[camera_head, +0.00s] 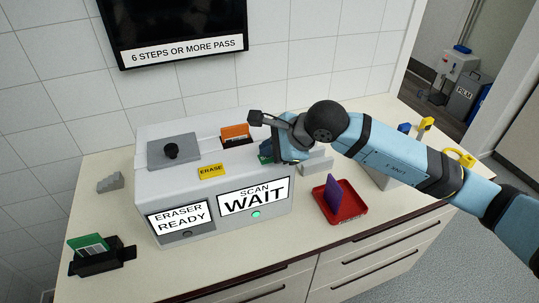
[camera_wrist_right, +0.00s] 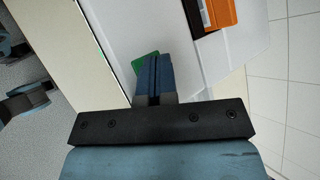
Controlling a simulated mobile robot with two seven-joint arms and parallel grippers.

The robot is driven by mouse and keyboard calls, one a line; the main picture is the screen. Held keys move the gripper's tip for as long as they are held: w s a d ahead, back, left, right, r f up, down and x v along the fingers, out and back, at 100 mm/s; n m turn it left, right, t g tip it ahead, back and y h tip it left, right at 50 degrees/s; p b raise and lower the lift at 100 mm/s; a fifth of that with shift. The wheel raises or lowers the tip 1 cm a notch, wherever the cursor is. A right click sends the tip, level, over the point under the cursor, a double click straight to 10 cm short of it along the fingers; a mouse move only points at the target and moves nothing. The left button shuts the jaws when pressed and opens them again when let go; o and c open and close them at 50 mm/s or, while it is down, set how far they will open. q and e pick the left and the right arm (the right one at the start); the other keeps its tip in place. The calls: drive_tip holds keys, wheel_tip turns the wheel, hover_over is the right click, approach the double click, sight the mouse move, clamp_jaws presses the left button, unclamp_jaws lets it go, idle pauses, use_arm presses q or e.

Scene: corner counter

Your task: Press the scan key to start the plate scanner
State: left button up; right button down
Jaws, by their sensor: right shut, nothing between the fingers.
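The plate scanner is a pale grey box (camera_head: 222,196) on the counter. Its front panels read "SCAN WAIT" (camera_head: 253,196) and "ERASER READY" (camera_head: 180,217). A small green light (camera_head: 256,214) is lit below the scan panel. My right gripper (camera_head: 266,152) is shut and empty at the right part of the scanner's top. A green key (camera_wrist_right: 143,64) shows beside and behind its fingertips (camera_wrist_right: 154,60) in the wrist view. The fingers hide part of the key and any label. I cannot tell whether they touch it. My left gripper is not in view.
On the scanner top are a yellow ERASE key (camera_head: 212,171), a grey lid with a black knob (camera_head: 172,151) and an orange item in a slot (camera_head: 235,134). A red tray (camera_head: 346,211) holds a purple plate. A wall screen (camera_head: 180,50) reads "6 STEPS OR MORE PASS".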

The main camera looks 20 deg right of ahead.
sight(269, 159)
drive_tip(key=shift+r, duration=0.8)
drive_tip(key=shift+r, duration=0.15)
drive_tip(key=shift+r+p, duration=0.9)
drive_tip(key=shift+r, duration=1.45)
